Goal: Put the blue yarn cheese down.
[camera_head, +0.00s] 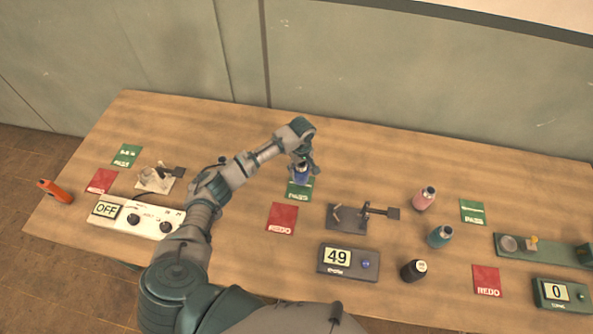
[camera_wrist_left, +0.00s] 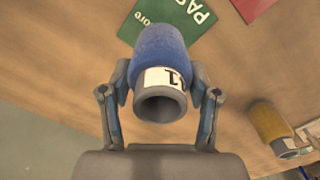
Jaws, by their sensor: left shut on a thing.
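The blue yarn cheese (camera_head: 302,173) is held in my left gripper (camera_head: 304,168) over or on the green PASS card (camera_head: 299,195) in the middle of the table. In the left wrist view the blue yarn cheese (camera_wrist_left: 162,52) sits between the two fingers, with its grey hollow core and white numbered label toward the camera. The fingers are shut on its sides. The green card (camera_wrist_left: 200,45) shows beyond its far end. I cannot tell whether the cheese touches the card. My right gripper is not in view.
A red REDO card (camera_head: 282,218) lies in front, and a fixture (camera_head: 347,217) stands to the right. Pink (camera_head: 425,198), teal (camera_head: 439,236) and black (camera_head: 413,270) cheeses stand further right. A yellow cheese (camera_wrist_left: 270,122) shows in the left wrist view. The table's back is clear.

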